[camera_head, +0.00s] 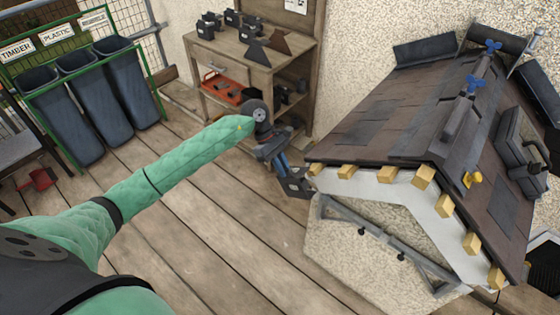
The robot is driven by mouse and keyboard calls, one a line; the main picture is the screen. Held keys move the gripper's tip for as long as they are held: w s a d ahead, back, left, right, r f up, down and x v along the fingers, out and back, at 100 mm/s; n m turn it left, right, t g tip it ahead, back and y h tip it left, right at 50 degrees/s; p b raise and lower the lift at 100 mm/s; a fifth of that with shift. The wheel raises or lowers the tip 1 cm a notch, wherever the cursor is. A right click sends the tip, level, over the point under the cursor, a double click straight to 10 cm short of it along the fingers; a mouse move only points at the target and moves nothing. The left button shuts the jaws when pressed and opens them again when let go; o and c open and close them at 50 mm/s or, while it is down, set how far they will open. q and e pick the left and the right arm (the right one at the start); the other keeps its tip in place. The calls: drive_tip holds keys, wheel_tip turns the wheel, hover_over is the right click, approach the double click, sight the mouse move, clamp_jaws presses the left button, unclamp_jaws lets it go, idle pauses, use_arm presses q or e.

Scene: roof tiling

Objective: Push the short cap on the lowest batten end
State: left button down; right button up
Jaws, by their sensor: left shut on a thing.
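My left gripper (284,168) is shut on a dark, box-like short cap (294,187), just left of the roof model's eave. The cap hangs below the fingers, close to the lowest left batten end (316,168), a pale wooden block. In this view the cap appears apart from the batten end, but the depth gap is hard to tell. Further batten ends (387,176) stick out of the white gable edge, bare. On the right slope the lowest is at the bottom corner (495,278). My right gripper is not in view.
A wooden bench (245,75) at the back holds several black caps (208,27), dark triangular pieces (257,52) and an orange tray (222,88). Blue bins (122,90) stand at the left. A grey object (520,148) lies on the tiled roof.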

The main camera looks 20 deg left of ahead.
sight(296, 168)
use_arm(q)
drive_tip(key=shift+w+d, duration=0.2)
drive_tip(key=shift+w, duration=0.35)
drive_tip(key=shift+w+d, duration=0.2)
drive_tip(key=shift+w, duration=0.3)
drive_tip(key=shift+w+d, duration=0.1)
drive_tip(key=shift+w, duration=0.15)
drive_tip(key=shift+f, duration=0.1)
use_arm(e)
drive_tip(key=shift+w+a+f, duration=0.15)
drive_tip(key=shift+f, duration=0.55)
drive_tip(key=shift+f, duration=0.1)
use_arm(q)
drive_tip(key=shift+w+d+b, duration=0.1)
drive_tip(key=shift+w+b, duration=0.2)
drive_tip(key=shift+b, duration=0.25)
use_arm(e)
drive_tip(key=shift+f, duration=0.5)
use_arm(q)
drive_tip(key=shift+w+d+b, duration=0.15)
drive_tip(key=shift+w+b, duration=0.35)
drive_tip(key=shift+b, duration=0.5)
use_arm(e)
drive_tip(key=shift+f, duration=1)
